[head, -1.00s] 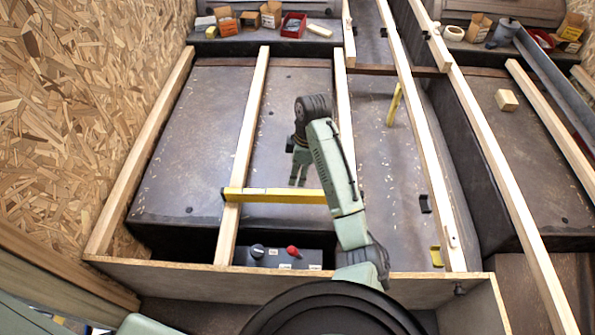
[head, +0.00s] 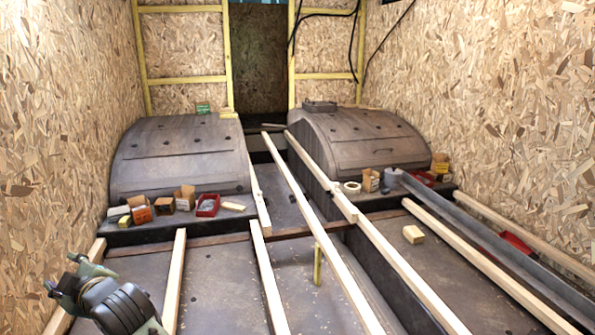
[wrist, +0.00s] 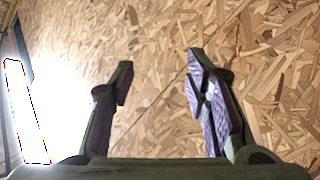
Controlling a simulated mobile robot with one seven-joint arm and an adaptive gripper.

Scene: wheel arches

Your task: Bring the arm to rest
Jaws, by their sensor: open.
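My gripper (wrist: 158,85) shows in the wrist view with its two fingers apart and nothing between them. It faces the chipboard wall (wrist: 150,35); I cannot tell the exact gap. In the head view my arm (head: 115,300) is at the lower left, close to the left chipboard wall (head: 50,120). The gripper's fingertips are hard to make out there.
Long wooden battens (head: 330,240) run across the dark floor. Two grey wheel arches (head: 180,155) stand at the back. Small boxes and a red tray (head: 208,205) sit on the left ledge. A wood block (head: 413,234) lies at the right. A short yellow post (head: 317,264) stands mid-floor.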

